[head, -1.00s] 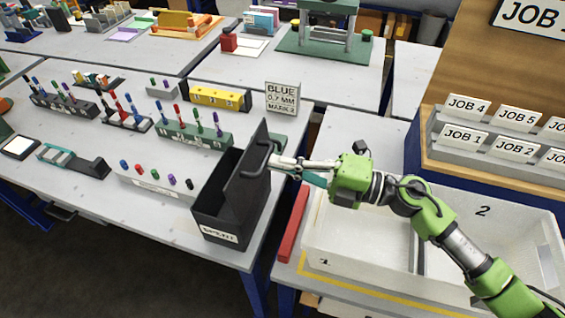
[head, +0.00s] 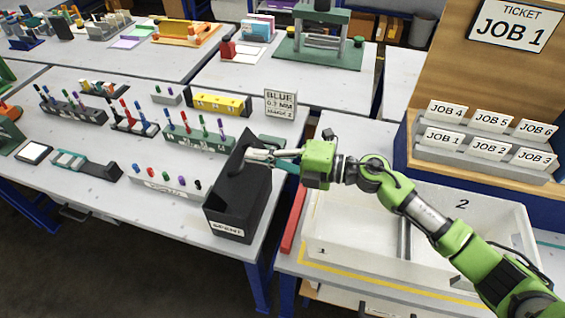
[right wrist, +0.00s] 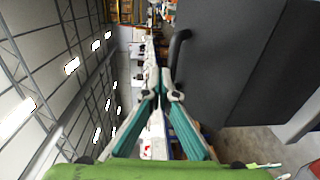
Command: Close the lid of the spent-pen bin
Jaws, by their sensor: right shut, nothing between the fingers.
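The black spent-pen bin (head: 238,222), with a white "SPENT" label on its front, stands at the right front corner of the left table. Its lid (head: 236,172) is tilted over the bin, not flat, and part of the opening is hard to make out. My right gripper (head: 250,155) is shut and empty, its fingertips at the upper part of the lid by the handle; I cannot tell whether they touch. In the right wrist view the lid (right wrist: 245,60) is a large dark panel right of the fingers (right wrist: 160,95), with its handle (right wrist: 178,55) close beside them. My left gripper is out of view.
A pen tray (head: 165,188) with several coloured caps lies left of the bin. A red bar (head: 295,220) and a white two-part tray (head: 345,270) are to the right.

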